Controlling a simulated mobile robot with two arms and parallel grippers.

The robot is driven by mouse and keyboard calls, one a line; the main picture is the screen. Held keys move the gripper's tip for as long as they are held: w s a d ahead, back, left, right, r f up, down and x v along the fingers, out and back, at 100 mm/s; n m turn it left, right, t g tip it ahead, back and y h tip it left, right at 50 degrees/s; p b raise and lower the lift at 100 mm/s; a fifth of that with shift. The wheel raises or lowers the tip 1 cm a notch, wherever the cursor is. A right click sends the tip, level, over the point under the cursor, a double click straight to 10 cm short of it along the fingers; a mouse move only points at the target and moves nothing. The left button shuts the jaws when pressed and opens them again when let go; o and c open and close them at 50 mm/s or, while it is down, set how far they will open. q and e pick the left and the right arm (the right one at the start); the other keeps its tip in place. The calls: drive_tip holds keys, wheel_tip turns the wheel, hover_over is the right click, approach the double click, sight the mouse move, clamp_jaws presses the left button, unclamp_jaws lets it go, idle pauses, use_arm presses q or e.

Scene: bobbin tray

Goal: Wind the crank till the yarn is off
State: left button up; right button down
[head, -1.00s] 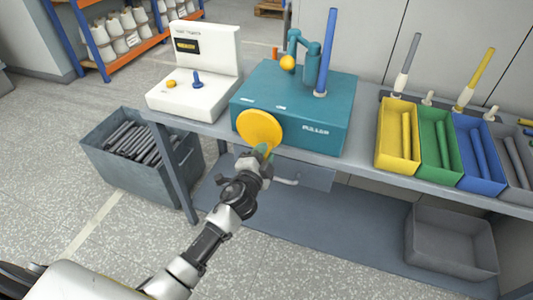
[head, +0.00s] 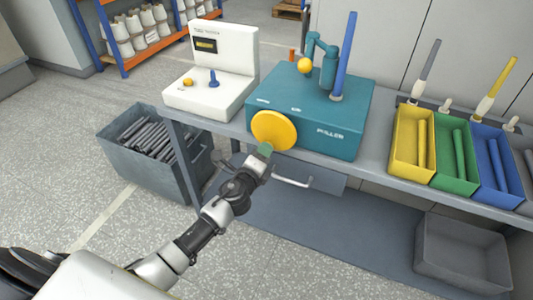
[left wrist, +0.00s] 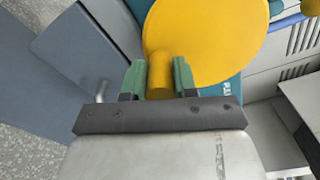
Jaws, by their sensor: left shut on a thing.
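The crank is a yellow disc (head: 275,130) on the front of the teal puller box (head: 335,132). In the left wrist view the disc (left wrist: 205,35) fills the top, and a stubby yellow handle (left wrist: 160,76) stands out from it. My left gripper (left wrist: 161,78) has its green fingers shut on that handle. In the head view my left gripper (head: 265,151) is at the disc's lower left edge. A tall blue tube (head: 345,60) stands upright on the box beside a teal arm (head: 326,62) with a yellow ball. I cannot make out yarn on the tube. My right gripper is not in view.
A white console (head: 212,80) stands left of the puller. Yellow (head: 400,165), green, blue and grey trays line the bench's right side. A bin of dark tubes (head: 125,165) stands on the floor at left. A drawer handle (head: 292,182) sits below the disc.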

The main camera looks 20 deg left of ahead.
use_arm(q)
drive_tip(key=shift+a+m, duration=0.3)
drive_tip(key=shift+m, duration=0.4)
drive_tip(key=o, duration=0.9)
drive_tip(key=shift+s, duration=0.1)
drive_tip(key=s, duration=1)
drive_tip(key=shift+s+a, duration=0.25)
drive_tip(key=shift+s, duration=0.05)
